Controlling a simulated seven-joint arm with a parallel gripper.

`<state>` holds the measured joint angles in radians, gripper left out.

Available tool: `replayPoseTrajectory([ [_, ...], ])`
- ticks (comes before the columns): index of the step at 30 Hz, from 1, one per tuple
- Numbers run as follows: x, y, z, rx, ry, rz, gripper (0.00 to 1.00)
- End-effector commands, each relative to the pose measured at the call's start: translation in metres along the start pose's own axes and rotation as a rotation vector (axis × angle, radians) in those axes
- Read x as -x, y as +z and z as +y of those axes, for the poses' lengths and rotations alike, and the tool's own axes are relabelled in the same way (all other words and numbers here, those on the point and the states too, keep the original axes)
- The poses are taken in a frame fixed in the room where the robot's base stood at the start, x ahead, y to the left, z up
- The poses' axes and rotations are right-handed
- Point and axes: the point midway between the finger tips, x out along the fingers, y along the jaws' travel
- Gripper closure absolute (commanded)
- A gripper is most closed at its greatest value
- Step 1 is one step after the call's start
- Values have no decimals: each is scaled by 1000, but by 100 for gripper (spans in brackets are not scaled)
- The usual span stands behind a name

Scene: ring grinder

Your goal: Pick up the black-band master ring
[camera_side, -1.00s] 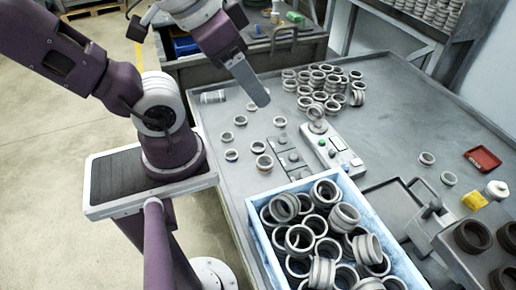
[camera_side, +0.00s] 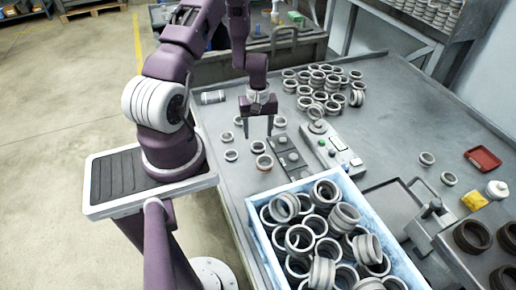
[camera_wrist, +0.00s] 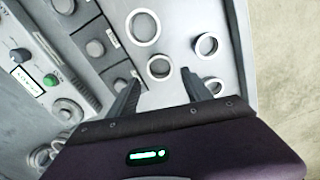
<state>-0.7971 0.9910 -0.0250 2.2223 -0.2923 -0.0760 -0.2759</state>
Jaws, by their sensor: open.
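My gripper (camera_side: 259,134) points down over the loose rings on the grey table, with its two fingers apart and nothing between them. It also shows in the wrist view (camera_wrist: 163,82). Just beyond the fingertips there is a small grey ring (camera_wrist: 160,67), also in the side view (camera_side: 258,147). Two more rings (camera_wrist: 207,45) (camera_wrist: 214,86) lie to the right there. I cannot make out which ring has the black band.
A control box with a green button (camera_side: 332,150) and a dark block with knobs (camera_side: 289,158) stand right of the rings. A blue-white crate (camera_side: 258,222) full of rings is in front. Many rings (camera_side: 318,78) are heaped at the back.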

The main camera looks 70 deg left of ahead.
Motion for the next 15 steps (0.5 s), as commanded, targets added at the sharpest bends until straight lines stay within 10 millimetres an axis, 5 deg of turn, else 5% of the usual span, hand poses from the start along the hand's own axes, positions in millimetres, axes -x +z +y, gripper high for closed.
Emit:
replayPoseTrajectory([
  [9, -53, -1, -1, -2, -1, -4, 42],
  [15, -66, -1, 0, -3, 0, -1, 42],
])
